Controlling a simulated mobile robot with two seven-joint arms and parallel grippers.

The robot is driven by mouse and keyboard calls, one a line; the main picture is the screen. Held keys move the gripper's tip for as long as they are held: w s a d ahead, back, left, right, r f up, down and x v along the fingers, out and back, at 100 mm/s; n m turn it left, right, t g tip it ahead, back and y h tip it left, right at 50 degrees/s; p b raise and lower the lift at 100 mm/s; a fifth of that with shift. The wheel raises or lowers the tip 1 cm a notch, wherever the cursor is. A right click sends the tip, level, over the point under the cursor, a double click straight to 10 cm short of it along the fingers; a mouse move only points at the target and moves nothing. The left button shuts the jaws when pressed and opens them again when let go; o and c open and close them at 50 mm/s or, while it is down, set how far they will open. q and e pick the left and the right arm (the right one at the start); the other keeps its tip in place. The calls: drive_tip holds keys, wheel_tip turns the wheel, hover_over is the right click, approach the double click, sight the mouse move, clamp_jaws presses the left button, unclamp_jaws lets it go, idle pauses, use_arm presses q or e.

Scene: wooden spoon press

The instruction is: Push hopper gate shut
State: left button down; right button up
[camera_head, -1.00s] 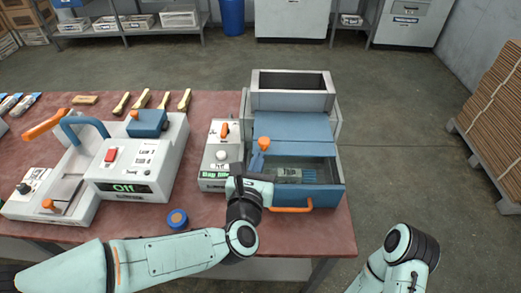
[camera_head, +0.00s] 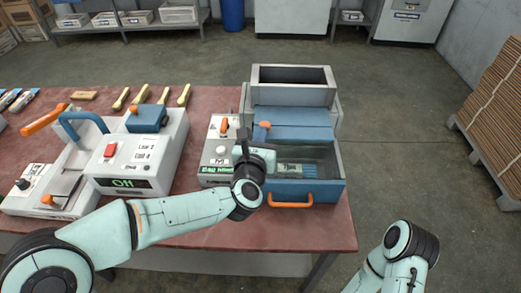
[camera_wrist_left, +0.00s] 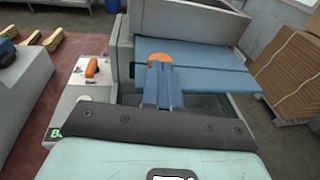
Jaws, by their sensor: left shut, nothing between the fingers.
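The hopper (camera_head: 291,76) is a grey open box at the back of the machine. Below it lies the gate, a flat blue plate (camera_head: 293,122) with an orange knob (camera_head: 262,126) at its left side. The knob also shows in the left wrist view (camera_wrist_left: 160,59), straight ahead of my left gripper. My left gripper (camera_head: 243,143) is shut and empty, just in front of the knob and over the left side of the machine. I cannot tell whether its tips touch the gate. My right gripper is out of view; only part of its arm shows.
In front of the gate is an open blue bin (camera_head: 318,189) with a clear-topped hollow and an orange handle (camera_head: 290,204). A control box (camera_head: 221,150) stands beside it at left. A white machine (camera_head: 140,160) stands farther left.

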use_arm(q)
drive_tip(key=x, duration=0.4)
drive_tip(key=a+x, duration=0.1)
drive_tip(key=x, duration=0.1)
drive_tip(key=shift+w+r+b, duration=0.35)
drive_tip(key=shift+b, duration=0.05)
drive_tip(key=shift+w+r, duration=0.1)
drive_tip(key=shift+w, duration=0.1)
drive_tip(key=shift+a+r, duration=0.1)
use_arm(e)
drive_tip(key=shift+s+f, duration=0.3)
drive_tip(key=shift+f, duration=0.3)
use_arm(q)
drive_tip(key=shift+r, duration=0.1)
